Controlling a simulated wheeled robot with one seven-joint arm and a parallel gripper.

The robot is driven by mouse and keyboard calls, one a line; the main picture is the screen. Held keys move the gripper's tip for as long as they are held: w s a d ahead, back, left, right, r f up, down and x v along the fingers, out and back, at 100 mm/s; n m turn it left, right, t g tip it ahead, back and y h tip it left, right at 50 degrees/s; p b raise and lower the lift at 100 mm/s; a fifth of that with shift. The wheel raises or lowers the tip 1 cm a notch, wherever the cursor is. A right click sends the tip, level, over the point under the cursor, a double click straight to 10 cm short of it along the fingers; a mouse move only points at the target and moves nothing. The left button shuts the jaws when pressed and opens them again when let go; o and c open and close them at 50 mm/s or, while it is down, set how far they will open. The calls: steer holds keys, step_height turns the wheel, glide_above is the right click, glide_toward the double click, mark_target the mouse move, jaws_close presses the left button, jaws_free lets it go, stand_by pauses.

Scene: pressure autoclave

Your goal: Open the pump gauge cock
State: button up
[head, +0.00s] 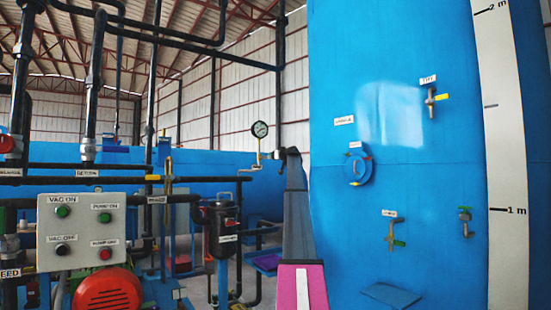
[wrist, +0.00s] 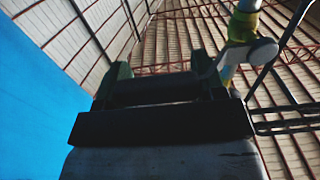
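The pump gauge (head: 260,129) is a round white dial on a thin upright stem, left of my arm in the head view. Its small brass-yellow cock (head: 256,167) sits low on that stem, above a dark pipe end. My gripper (head: 290,153) is at the top of my raised arm, just right of the stem, seen nearly edge-on. In the wrist view my gripper's (wrist: 162,75) two dark green fingers stand apart with nothing seen between them. A yellow, blue and pale grey fitting (wrist: 243,40), possibly the cock, shows beside the right finger; contact is unclear.
Dark pipes (head: 90,180) run at the left, above a control box (head: 80,230) with buttons and a red motor (head: 107,293). A large blue tank (head: 370,240) with several valves stands close at the right. A black pump-like cylinder (head: 221,230) stands below the gauge.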

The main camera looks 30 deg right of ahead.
steer(key=shift+r, duration=0.15)
steer(key=a+r+n, duration=0.7)
steer(key=a+n, duration=0.2)
steer(key=n, duration=0.9)
steer(key=shift+s+a, duration=0.35)
steer(key=shift+s, duration=0.1)
stand_by(0.3)
steer(key=o, duration=1)
